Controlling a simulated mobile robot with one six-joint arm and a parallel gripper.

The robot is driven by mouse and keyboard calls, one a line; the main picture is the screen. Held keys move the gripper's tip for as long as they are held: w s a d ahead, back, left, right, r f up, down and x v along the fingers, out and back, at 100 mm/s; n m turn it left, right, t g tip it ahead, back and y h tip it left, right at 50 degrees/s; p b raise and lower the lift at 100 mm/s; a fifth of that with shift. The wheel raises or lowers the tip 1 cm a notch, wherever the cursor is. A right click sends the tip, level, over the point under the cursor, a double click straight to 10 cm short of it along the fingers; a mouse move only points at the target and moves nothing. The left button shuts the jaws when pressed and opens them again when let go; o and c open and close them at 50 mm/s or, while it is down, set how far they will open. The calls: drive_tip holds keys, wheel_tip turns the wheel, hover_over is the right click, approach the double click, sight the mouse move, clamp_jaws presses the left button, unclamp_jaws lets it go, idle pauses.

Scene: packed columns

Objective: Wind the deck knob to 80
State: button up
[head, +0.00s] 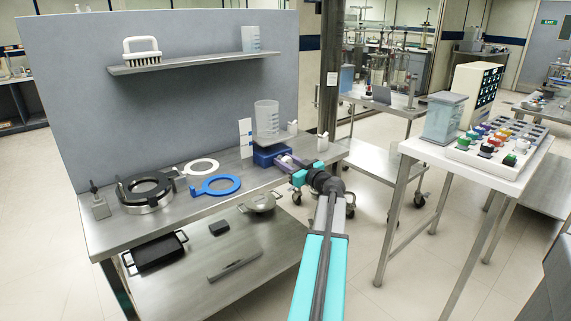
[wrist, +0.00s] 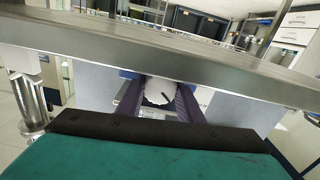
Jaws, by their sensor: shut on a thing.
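The blue deck (head: 264,155) stands near the right end of the metal bench, with a clear beaker (head: 267,118) on top. My gripper (head: 287,163) reaches its front from the right. In the wrist view, the white deck knob (wrist: 158,98) with a dark pointer line sits between my two purple fingers (wrist: 160,102), which are shut on it. The pointer line slants. In the head view my fingers mostly hide the knob. No scale or number around the knob can be read in either view.
The bench edge (wrist: 150,45) runs close past my fingers in the wrist view.

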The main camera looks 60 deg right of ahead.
drive_tip(key=shift+m+b, duration=1.2)
drive_tip(key=shift+m, duration=0.3)
drive_tip(key=shift+d+m+b, duration=0.1)
drive_tip(key=shift+m+b, duration=0.5)
drive_tip(key=shift+m, duration=0.7)
drive_tip(key=o, duration=1.1)
drive_tip(key=shift+c, duration=0.2)
drive_tip(key=shift+n+p, duration=0.3)
drive_tip(key=shift+n, duration=0.1)
